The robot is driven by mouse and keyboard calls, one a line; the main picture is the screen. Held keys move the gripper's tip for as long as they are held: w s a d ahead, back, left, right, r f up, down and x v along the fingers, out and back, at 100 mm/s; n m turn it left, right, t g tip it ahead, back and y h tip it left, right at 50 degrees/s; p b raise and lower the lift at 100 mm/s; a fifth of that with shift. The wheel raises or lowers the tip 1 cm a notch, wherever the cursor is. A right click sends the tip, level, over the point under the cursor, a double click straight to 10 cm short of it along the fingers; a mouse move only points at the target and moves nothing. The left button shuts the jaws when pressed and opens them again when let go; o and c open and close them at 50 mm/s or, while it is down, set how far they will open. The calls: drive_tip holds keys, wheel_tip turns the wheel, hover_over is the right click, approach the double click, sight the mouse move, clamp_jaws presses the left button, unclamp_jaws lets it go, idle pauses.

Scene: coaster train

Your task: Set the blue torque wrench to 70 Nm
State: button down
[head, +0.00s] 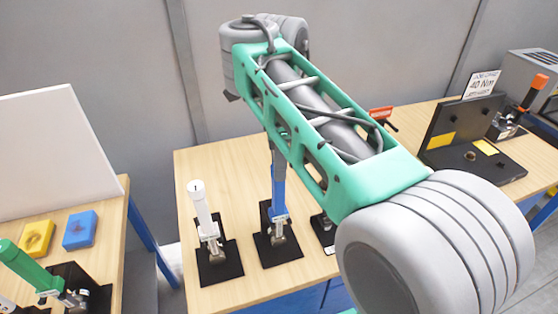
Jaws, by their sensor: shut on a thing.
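The blue torque wrench (278,195) stands upright on a black base plate (280,252) in the middle of the wooden bench. Its lower shaft is blue and the part above looks grey. Its upper end passes behind my green arm link, so its top is hidden. My gripper is hidden behind my arm, so its hold cannot be seen. No scale reading on the wrench can be made out.
A white-topped wrench (200,205) stands just left of the blue one. A red-handled tool (381,114) is partly hidden at right. A black fixture (455,140) and an orange-handled tool (532,92) stand farther right.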

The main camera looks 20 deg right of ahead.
drive_tip(key=shift+m, duration=0.7)
drive_tip(key=c, duration=1.1)
unclamp_jaws()
wheel_tip(320, 180, up, 8)
drive_tip(key=p, duration=0.7)
drive_tip(key=shift+f, duration=0.1)
